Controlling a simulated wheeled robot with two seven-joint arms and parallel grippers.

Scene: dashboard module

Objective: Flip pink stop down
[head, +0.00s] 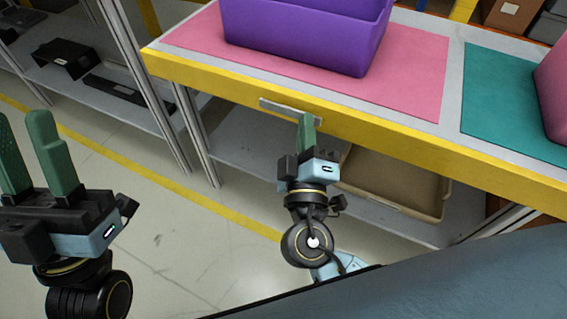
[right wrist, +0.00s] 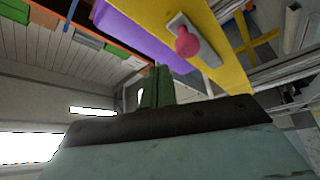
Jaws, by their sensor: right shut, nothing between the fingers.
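The pink stop (right wrist: 188,43) is a small rounded knob on a metal plate (right wrist: 208,50) fixed to the table's yellow front edge. In the head view the plate (head: 275,105) shows, but the pink stop cannot be made out there. I cannot tell whether the stop is up or down. My right gripper (head: 306,118) is shut and empty, its green fingers pointing up just in front of the plate's right part. Its fingers also show in the right wrist view (right wrist: 156,75), apart from the stop. My left gripper (head: 22,120) is open and empty at the far left, away from the table.
A purple bin (head: 300,42) stands on a pink mat (head: 415,75) on the table. A teal mat (head: 500,110) with a pink bin (head: 556,90) is at the right. A beige tray (head: 395,190) sits on the shelf below. The floor at the left is clear.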

